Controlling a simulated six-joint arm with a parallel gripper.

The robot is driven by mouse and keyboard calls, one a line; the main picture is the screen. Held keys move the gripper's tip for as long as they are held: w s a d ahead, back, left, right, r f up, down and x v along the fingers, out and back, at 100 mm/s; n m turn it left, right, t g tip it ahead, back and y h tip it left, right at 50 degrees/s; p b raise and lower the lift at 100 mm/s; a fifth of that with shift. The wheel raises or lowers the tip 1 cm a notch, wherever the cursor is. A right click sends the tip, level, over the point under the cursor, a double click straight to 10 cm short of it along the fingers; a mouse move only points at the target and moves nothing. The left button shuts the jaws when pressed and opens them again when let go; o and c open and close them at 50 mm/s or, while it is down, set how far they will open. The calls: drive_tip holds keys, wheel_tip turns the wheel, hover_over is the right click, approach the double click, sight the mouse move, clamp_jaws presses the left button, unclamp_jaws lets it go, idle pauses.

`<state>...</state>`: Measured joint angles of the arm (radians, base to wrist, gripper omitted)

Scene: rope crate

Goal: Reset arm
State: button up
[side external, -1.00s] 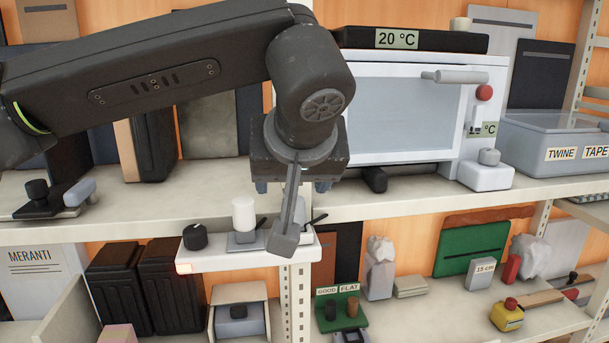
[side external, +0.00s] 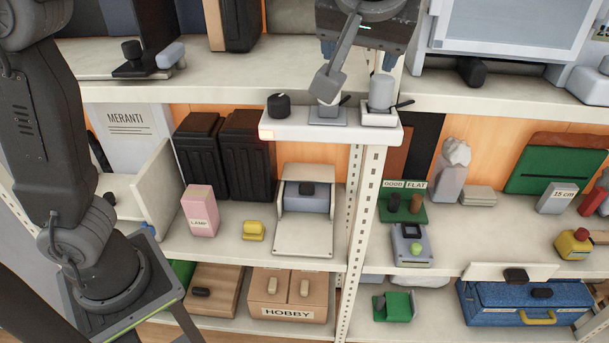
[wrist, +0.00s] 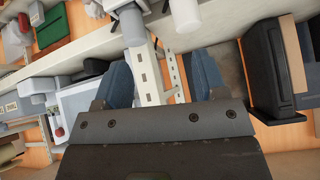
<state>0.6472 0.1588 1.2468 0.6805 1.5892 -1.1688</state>
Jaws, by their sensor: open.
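My gripper (side external: 360,50) is at the top of the side external view, in front of the upper shelf edge. It points downward, with its two fingers spread and nothing visible between them.
Shelves hold black bins (side external: 244,155), a pink box (side external: 200,211), an open grey box (side external: 304,235) and a blue case (side external: 525,303). A perforated post (side external: 357,230) divides the shelves.

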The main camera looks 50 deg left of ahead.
drive_tip(key=s+a+f+m+g+h, duration=0.1)
drive_tip(key=s+a+f+m+h, duration=0.15)
drive_tip(key=s+a, duration=0.2)
drive_tip(key=s+a+f+m+h, duration=0.1)
drive_tip(key=s+a+f+m, duration=0.1)
drive_tip(key=s+a+f, duration=0.3)
drive_tip(key=s+a+f+m+h, duration=0.2)
drive_tip(key=s+a+f, duration=0.3)
drive_tip(key=s+f, duration=0.2)
drive_tip(key=shift+s+f+t, duration=0.15)
drive_tip(key=shift+f+t, duration=0.25)
drive_tip(key=shift+f, duration=0.2)
idle(1.8)
